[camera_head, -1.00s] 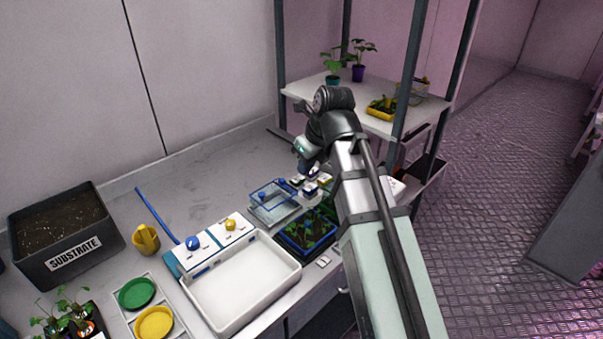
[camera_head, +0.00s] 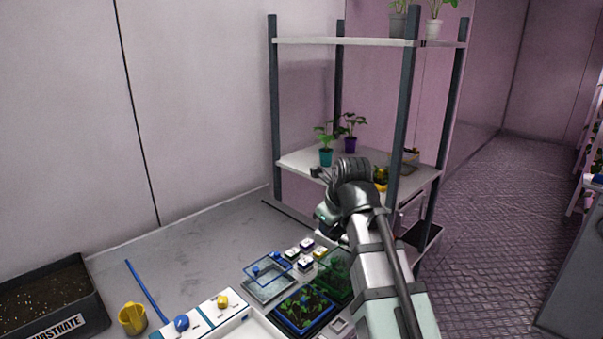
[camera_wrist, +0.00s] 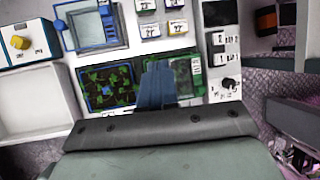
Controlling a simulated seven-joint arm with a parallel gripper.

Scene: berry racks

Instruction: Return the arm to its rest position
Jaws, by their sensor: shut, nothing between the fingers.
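My gripper (camera_wrist: 157,75) is shut and empty. In the head view my arm reaches from the lower right, and the gripper end (camera_head: 328,222) hangs down, mostly hidden by the wrist. The seedling tray (camera_head: 303,309), dark with a blue rim, lies below and left of it. A green clear box (camera_head: 334,283) stands beside that tray, partly covered by the arm.
A shelf rack (camera_head: 298,163) with potted plants stands behind the arm. A clear blue-edged box (camera_head: 268,292), several small labelled boxes (camera_head: 306,244), a blue-knobbed panel (camera_head: 222,308), a yellow cup (camera_head: 132,319) and a substrate bin (camera_head: 85,316) are on the bench. The back-left bench is clear.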

